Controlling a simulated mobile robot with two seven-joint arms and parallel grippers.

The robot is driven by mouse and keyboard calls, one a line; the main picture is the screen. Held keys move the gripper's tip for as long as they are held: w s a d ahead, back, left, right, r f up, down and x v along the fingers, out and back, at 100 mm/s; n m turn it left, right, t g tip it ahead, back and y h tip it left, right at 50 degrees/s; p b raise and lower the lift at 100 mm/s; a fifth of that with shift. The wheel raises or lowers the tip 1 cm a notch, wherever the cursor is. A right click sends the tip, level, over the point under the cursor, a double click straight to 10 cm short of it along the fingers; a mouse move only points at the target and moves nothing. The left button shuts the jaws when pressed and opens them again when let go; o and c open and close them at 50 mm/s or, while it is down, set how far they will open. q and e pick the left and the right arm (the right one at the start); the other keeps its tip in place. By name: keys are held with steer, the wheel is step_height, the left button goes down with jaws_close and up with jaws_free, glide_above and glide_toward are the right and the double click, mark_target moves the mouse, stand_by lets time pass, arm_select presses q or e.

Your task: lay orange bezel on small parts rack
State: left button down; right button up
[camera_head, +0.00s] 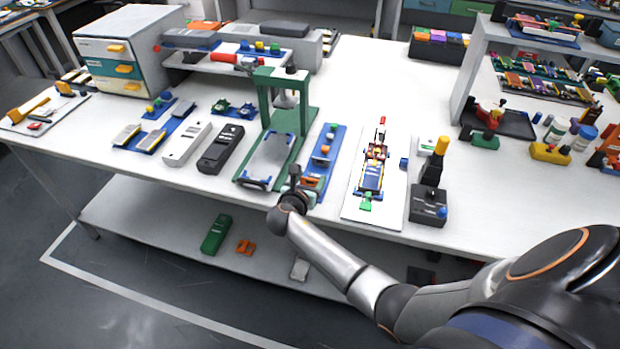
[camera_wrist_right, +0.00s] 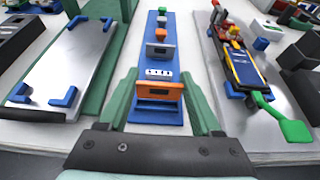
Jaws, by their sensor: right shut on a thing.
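The orange bezel (camera_wrist_right: 160,90) is upright between the fingertips of my right gripper (camera_wrist_right: 160,76) in the right wrist view, at the near end of the blue small parts rack (camera_wrist_right: 148,116). My right gripper is shut on it. I cannot tell whether the bezel touches the rack. In the head view the rack (camera_head: 334,138) lies on the white table, right of the green press, and the bezel (camera_head: 311,183) shows small beside my right gripper (camera_head: 303,184). Other small parts stand further along the rack. My left gripper is not in view.
Left of the rack stands the green press (camera_head: 300,100) with a grey plate on its base. To the right, a light board (camera_head: 395,190) carries a colourful assembly with a green tab. A dark block with a blue knob (camera_head: 428,205) stands beyond. The table's front edge is close.

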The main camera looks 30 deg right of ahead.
steer(key=shift+f+b, duration=0.75)
steer(key=shift+f, duration=0.65)
steer(key=o, duration=1.4)
steer(key=shift+c, duration=0.2)
steer(key=p+v, duration=0.1)
steer(key=v, duration=1.1)
steer(key=shift+s+a+p, duration=0.2)
steer(key=shift+p, duration=0.1)
steer(key=shift+r, duration=0.1)
